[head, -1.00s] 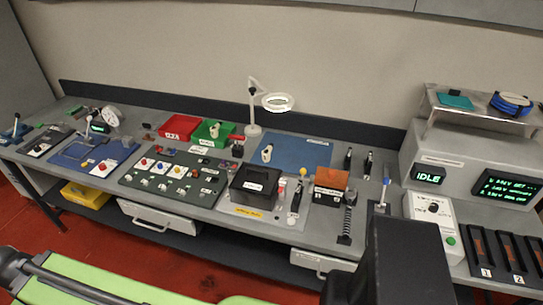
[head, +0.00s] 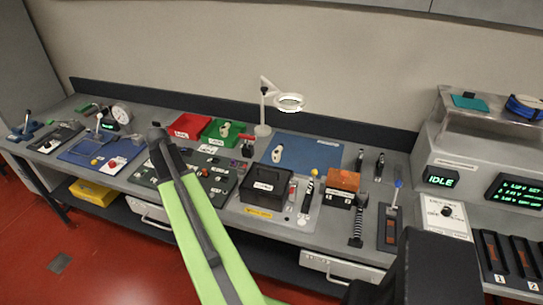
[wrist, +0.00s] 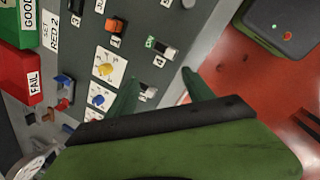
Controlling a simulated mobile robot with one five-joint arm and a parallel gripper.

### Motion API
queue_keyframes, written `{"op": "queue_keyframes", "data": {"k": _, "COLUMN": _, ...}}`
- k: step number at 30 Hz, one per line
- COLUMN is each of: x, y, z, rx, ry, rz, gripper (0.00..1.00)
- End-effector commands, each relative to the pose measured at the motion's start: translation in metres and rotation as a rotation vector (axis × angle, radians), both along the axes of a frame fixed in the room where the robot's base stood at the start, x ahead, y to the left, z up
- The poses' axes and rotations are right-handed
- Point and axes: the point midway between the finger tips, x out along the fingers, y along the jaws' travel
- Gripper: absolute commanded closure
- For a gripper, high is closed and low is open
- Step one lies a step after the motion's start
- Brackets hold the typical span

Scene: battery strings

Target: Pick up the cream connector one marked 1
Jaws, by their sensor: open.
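Two small cream pieces that look like connectors show in the head view. One cream piece (head: 225,129) is at the green bin (head: 219,139), and another cream piece (head: 277,154) stands on the blue mat (head: 305,149). Both are too small for me to read a mark 1. My gripper (head: 158,140) is over the dark switch panel, left of both pieces and apart from them. In the wrist view my gripper (wrist: 160,88) is open, its green fingers spread above the panel's edge with nothing between them. No cream connector is clear in that view.
The dark switch panel (wrist: 125,45) carries several knobs and switches. A red bin (head: 187,125) stands beside the green bin. A black box (head: 264,187), an orange block (head: 343,180) and a lamp (head: 263,115) stand to the right. Red floor (wrist: 240,75) lies past the bench edge.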

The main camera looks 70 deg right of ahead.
Motion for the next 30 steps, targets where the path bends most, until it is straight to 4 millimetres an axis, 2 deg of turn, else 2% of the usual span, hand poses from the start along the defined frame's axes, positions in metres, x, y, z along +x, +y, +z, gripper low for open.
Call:
{"op": "queue_keyframes", "data": {"k": 1, "x": -0.028, "y": -0.069, "z": -0.001, "rx": -0.034, "ry": 0.034, "rz": 0.065, "gripper": 0.39}}
{"op": "queue_keyframes", "data": {"k": 2, "x": -0.049, "y": -0.105, "z": 0.000, "rx": -0.055, "ry": 0.060, "rz": 0.121, "gripper": 0.39}}
{"op": "queue_keyframes", "data": {"k": 3, "x": -0.079, "y": -0.149, "z": 0.000, "rx": -0.079, "ry": 0.097, "rz": 0.196, "gripper": 0.39}}
{"op": "queue_keyframes", "data": {"k": 5, "x": -0.126, "y": -0.206, "z": 0.002, "rx": -0.108, "ry": 0.157, "rz": 0.297, "gripper": 0.39}}
{"op": "queue_keyframes", "data": {"k": 6, "x": -0.156, "y": -0.237, "z": 0.003, "rx": -0.122, "ry": 0.193, "rz": 0.357, "gripper": 0.39}}
{"op": "queue_keyframes", "data": {"k": 9, "x": -0.214, "y": -0.285, "z": 0.005, "rx": -0.139, "ry": 0.267, "rz": 0.466, "gripper": 0.39}}
{"op": "queue_keyframes", "data": {"k": 12, "x": -0.244, "y": -0.306, "z": 0.006, "rx": -0.144, "ry": 0.306, "rz": 0.526, "gripper": 0.39}}
{"op": "queue_keyframes", "data": {"k": 15, "x": -0.255, "y": -0.313, "z": 0.006, "rx": -0.145, "ry": 0.320, "rz": 0.547, "gripper": 0.39}}
{"op": "queue_keyframes", "data": {"k": 19, "x": -0.255, "y": -0.314, "z": 0.001, "rx": -0.144, "ry": 0.322, "rz": 0.552, "gripper": 0.39}}
{"op": "queue_keyframes", "data": {"k": 24, "x": -0.256, "y": -0.320, "z": -0.018, "rx": -0.145, "ry": 0.321, "rz": 0.552, "gripper": 0.39}}
{"op": "queue_keyframes", "data": {"k": 28, "x": -0.256, "y": -0.321, "z": -0.017, "rx": -0.145, "ry": 0.321, "rz": 0.552, "gripper": 0.39}}
{"op": "queue_keyframes", "data": {"k": 30, "x": -0.257, "y": -0.322, "z": -0.024, "rx": -0.145, "ry": 0.321, "rz": 0.552, "gripper": 0.39}}
